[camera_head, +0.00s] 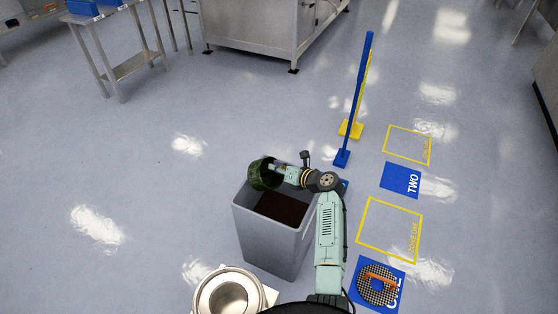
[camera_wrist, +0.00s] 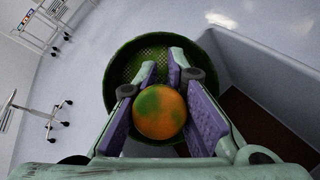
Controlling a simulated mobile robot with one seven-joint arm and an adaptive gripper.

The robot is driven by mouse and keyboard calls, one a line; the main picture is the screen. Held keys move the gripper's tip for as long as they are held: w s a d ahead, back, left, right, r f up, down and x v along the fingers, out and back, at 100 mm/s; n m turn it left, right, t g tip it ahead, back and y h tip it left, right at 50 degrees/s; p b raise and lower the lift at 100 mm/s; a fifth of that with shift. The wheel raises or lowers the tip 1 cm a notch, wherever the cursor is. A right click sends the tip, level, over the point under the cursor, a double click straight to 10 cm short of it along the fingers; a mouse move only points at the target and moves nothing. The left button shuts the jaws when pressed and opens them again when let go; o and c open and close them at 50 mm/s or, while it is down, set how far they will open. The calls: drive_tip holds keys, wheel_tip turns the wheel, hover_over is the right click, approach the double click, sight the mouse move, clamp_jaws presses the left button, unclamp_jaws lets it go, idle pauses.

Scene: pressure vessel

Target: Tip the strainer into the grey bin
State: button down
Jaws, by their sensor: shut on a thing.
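The strainer (camera_head: 262,173) is a dark green mesh basket, tilted at the back left rim of the grey bin (camera_head: 262,240). My gripper (camera_head: 279,169) is shut on it from the right. In the wrist view the strainer (camera_wrist: 122,72) lies beyond my purple-padded fingers (camera_wrist: 164,68). An orange, green-smeared round part (camera_wrist: 160,112) shows between the pads; I cannot tell whether it belongs to the strainer. The bin's inside shows dark brown (camera_head: 282,208). The strainer's contents cannot be made out.
A steel vessel (camera_head: 230,293) stands open at the front, left of my arm. A round perforated disc with an orange bar (camera_head: 378,287) lies on the blue floor mark at right. A blue post (camera_head: 356,100) stands behind the bin. The floor left of the bin is clear.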

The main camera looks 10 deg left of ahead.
sight(257, 161)
drive_tip(key=a+h, duration=0.1)
drive_tip(key=a, duration=0.1)
drive_tip(key=a+g+h, duration=0.1)
drive_tip(key=shift+w+f+n+h+b, duration=0.1)
drive_tip(key=shift+w+n+h+b, duration=0.15)
drive_tip(key=shift+n+h+b, duration=0.1)
drive_tip(key=a+h, duration=0.1)
drive_tip(key=a+r+h, duration=0.1)
drive_tip(key=a, duration=0.1)
drive_tip(key=a+h, duration=0.1)
drive_tip(key=shift+w+a+r+n+g, duration=0.15)
drive_tip(key=shift+w+a+n+g, duration=0.1)
drive_tip(key=shift+w+g, duration=0.15)
drive_tip(key=shift+w+a+r+g+h, duration=0.15)
drive_tip(key=shift+w+a+g+h, duration=0.1)
drive_tip(key=shift+a+h, duration=0.7)
drive_tip(key=shift+w+a+r+g+h, duration=0.1)
drive_tip(key=shift+w+a+g+h, duration=0.1)
drive_tip(key=shift+a+h, duration=0.7)
drive_tip(key=shift+s, duration=0.1)
